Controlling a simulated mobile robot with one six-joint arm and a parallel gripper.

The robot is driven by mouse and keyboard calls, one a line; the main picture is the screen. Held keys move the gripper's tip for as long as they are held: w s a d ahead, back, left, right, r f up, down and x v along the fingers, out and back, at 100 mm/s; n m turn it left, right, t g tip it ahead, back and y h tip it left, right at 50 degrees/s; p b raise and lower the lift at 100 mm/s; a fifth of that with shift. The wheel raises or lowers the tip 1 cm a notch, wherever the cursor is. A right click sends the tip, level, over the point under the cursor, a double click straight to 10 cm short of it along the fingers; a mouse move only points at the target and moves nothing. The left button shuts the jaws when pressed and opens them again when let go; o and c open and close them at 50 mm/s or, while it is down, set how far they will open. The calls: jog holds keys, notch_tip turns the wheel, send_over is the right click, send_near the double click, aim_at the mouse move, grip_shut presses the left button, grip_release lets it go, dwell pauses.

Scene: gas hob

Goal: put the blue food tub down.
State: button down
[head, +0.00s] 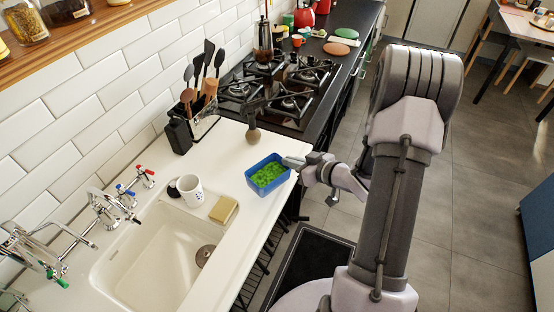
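The blue food tub (259,187), with green food in it, is upright near the front edge of the white counter, right of the sink. My gripper (292,162) reaches in from the right, and its fingertips are at the tub's right rim, closed on that wall. The far finger is partly hidden by the tub and the near finger. I cannot tell whether the tub's base touches the counter or is slightly above it.
A sink (150,257) lies left, with a white mug (190,190) and a yellow sponge (223,210) on its rim. A round brown-headed utensil (253,136) is just behind the tub. The gas hob (285,85) is beyond. White counter (225,165) is bare left of the tub.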

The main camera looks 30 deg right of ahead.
jog(key=w+f+b, duration=0.1)
jog(key=w, duration=0.1)
jog(key=w+d+f+b, duration=0.1)
jog(key=w+f, duration=0.1)
jog(key=w+f+b, duration=0.1)
jog(key=w, duration=0.1)
jog(key=shift+w+d+f+b, duration=0.15)
jog(key=shift+f+b, duration=0.1)
jog(key=shift+b, duration=0.1)
jog(key=shift+r, duration=0.25)
jog(key=c, duration=2.1)
grip_release()
jog(key=shift+f, duration=0.15)
jog(key=o, duration=0.4)
